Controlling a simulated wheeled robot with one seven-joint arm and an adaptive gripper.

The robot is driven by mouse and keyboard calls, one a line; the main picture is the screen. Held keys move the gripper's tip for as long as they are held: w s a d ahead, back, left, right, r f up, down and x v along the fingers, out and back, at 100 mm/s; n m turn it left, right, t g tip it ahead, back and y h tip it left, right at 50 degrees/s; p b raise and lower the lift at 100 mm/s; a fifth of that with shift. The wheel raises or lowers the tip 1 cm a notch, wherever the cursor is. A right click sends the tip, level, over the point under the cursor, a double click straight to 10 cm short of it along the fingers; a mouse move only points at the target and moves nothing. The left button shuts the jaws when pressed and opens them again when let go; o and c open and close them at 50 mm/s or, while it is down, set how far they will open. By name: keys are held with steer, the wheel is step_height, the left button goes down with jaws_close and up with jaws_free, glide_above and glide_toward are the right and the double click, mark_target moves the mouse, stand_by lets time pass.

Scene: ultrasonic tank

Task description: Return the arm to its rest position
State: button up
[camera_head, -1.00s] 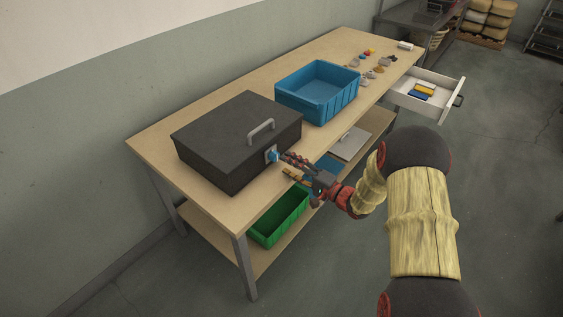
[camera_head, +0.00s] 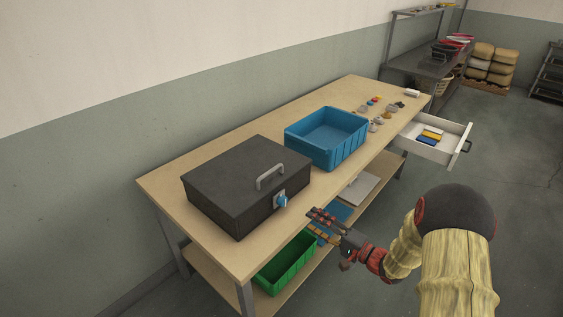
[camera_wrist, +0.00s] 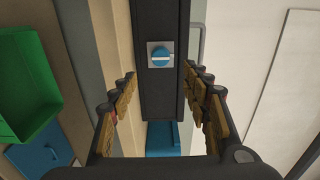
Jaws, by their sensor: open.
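My gripper (camera_head: 318,225) is open and empty in the head view, just off the table's front edge, apart from the dark box. In the wrist view its two fingers (camera_wrist: 165,90) stand wide apart with nothing between them touching. The dark ultrasonic tank (camera_head: 228,200) sits closed on the near end of the table, with a grey handle on its lid. A blue knob (camera_head: 281,201) on a light plate is on its front face. The knob (camera_wrist: 160,57) also shows in the wrist view, ahead of the fingers.
The wooden table (camera_head: 175,190) also bears a blue bin (camera_head: 340,150) and several small items. A white drawer (camera_head: 425,150) stands open at its right side. A green bin (camera_head: 285,265) is on the lower shelf. The floor to the right is free.

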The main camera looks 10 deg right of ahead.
steer(key=s+a+f+m+g+y, duration=0.2)
steer(key=s+a+f+g, duration=0.35)
steer(key=s, duration=0.25)
steer(key=s+a+r+n+g+h, duration=0.2)
steer(key=s+g, duration=0.2)
steer(key=s, duration=0.2)
steer(key=s+a+r+n+g+h, duration=0.1)
steer(key=s+a+r+n+g, duration=0.1)
steer(key=s+g, duration=0.35)
steer(key=s+d+r+n+t+h+p, duration=0.25)
steer(key=s+d+r+n+h, duration=0.3)
steer(key=s+r+h, duration=0.4)
steer(key=a+r+n+t+p, duration=0.1)
steer(key=r, duration=0.6)
steer(key=s+a+r+n+t+p, duration=0.1)
steer(key=a+r+n+t, duration=0.1)
steer(key=r, duration=0.6)
steer(key=shift+s+r, duration=0.25)
steer(key=shift+s, duration=0.05)
